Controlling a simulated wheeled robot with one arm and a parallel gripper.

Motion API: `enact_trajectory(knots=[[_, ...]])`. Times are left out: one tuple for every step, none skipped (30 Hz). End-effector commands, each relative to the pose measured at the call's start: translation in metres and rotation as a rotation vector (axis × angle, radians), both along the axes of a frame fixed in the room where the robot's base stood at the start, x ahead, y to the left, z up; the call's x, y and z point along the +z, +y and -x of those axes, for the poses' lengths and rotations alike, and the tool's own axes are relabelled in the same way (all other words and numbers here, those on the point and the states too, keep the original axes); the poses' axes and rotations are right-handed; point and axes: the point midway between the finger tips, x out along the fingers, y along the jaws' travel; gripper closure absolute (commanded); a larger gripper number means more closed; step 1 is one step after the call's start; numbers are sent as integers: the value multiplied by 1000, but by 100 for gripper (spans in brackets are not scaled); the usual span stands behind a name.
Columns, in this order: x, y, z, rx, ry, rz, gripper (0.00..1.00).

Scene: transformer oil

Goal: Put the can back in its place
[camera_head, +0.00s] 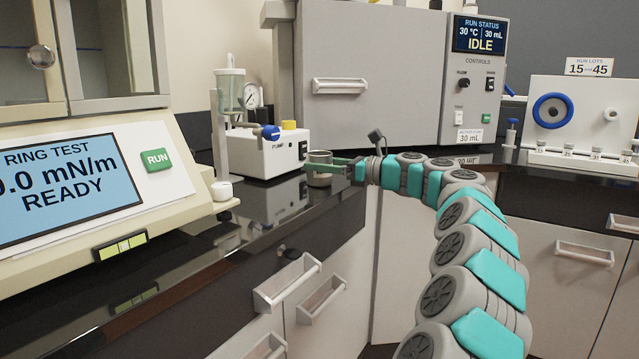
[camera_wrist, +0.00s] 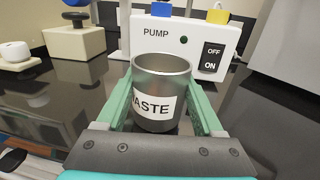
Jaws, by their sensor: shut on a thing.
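The can (camera_wrist: 159,78) is a grey metal cup, open at the top, with a white label that reads "ASTE" where it shows. It is upright between the green fingers of my gripper (camera_wrist: 160,105) in the wrist view. My gripper is shut on it, one finger on each side. In the head view the can (camera_head: 319,169) is at the end of my arm, by the white pump box (camera_head: 284,152). I cannot tell whether its base touches the black counter. The pump box (camera_wrist: 185,35) is just behind the can in the wrist view.
A ring test instrument (camera_head: 95,190) stands at the left, with a glass vessel and gauge (camera_head: 230,90) behind it. A large grey cabinet (camera_head: 385,70) with a control panel is behind my gripper. Dark glossy counter (camera_head: 250,225) is bare in front of the pump box.

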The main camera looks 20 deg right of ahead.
Motion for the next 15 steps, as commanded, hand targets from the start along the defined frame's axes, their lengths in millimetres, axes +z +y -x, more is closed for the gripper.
enact_trajectory(knots=[[0, 0, 0, 0, 0, -1, 100], [-1, 0, 0, 0, -1, -1, 100], [-1, 0, 0, 0, -1, -1, 29], [-1, 0, 0, 0, -1, -1, 26], [-1, 0, 0, 0, -1, -1, 22], [-1, 0, 0, 0, -1, -1, 18], [-1, 0, 0, 0, 0, 0, 14], [-1, 0, 0, 0, 0, 0, 11], [-1, 0, 0, 0, 0, 0, 6], [-1, 0, 0, 0, 0, 0, 3], [-1, 0, 0, 0, 0, 0, 0], [-1, 0, 0, 0, 0, 0, 0], [-1, 0, 0, 0, 0, 0, 0], [-1, 0, 0, 0, 0, 0, 0], [-1, 0, 0, 0, 0, 0, 0]])
